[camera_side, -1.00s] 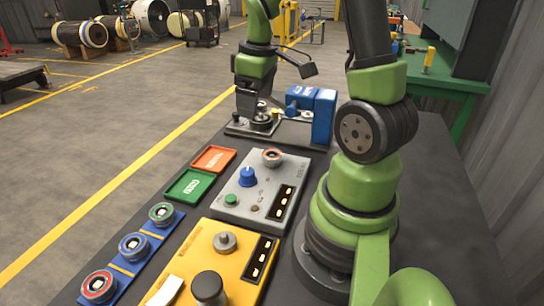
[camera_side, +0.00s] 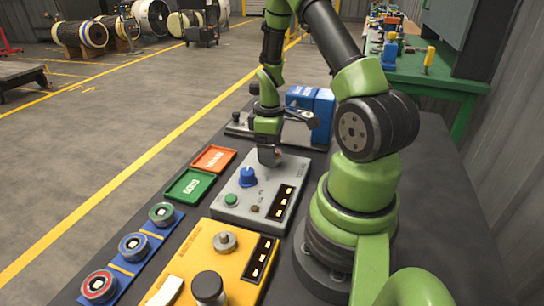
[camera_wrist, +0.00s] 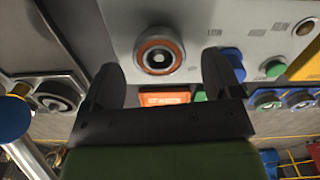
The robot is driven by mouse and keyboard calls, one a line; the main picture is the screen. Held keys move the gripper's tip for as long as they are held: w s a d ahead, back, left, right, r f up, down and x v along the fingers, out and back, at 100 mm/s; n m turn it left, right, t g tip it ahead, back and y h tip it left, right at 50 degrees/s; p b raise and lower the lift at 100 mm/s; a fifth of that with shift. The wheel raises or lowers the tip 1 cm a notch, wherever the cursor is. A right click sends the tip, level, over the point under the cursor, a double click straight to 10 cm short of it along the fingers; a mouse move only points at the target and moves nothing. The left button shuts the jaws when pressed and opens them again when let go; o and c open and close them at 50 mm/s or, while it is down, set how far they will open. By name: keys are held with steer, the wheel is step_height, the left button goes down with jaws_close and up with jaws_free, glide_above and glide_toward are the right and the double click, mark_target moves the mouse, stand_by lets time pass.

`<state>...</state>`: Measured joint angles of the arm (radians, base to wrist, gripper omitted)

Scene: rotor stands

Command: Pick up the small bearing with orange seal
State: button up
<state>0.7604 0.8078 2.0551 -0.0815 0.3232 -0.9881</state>
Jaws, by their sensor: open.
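The small bearing with the orange seal (camera_wrist: 159,57) sits on the top face of the grey control box (camera_wrist: 200,18), near its edge. In the wrist view it shows as a dark ring with an orange band and a pale centre. My gripper (camera_wrist: 163,64) is open, with one dark finger to each side of the bearing and a gap on both sides. In the side view my gripper (camera_side: 269,156) points down over the far end of the grey box (camera_side: 262,205) and mostly hides the bearing. I cannot tell how far the fingertips are above the box.
A blue knob (camera_side: 248,177) and green button stand on the grey box. Orange (camera_side: 214,159) and green (camera_side: 190,186) trays lie to its left. A blue rack holds bearings with red (camera_side: 99,286), blue (camera_side: 133,246) and green (camera_side: 162,214) seals. A machine with blue blocks (camera_side: 322,116) stands behind.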

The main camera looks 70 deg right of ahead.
steer(key=shift+f, duration=0.65)
steer(key=c, duration=1.1)
steer(key=shift+r, duration=0.1)
steer(key=shift+r, duration=6.45)
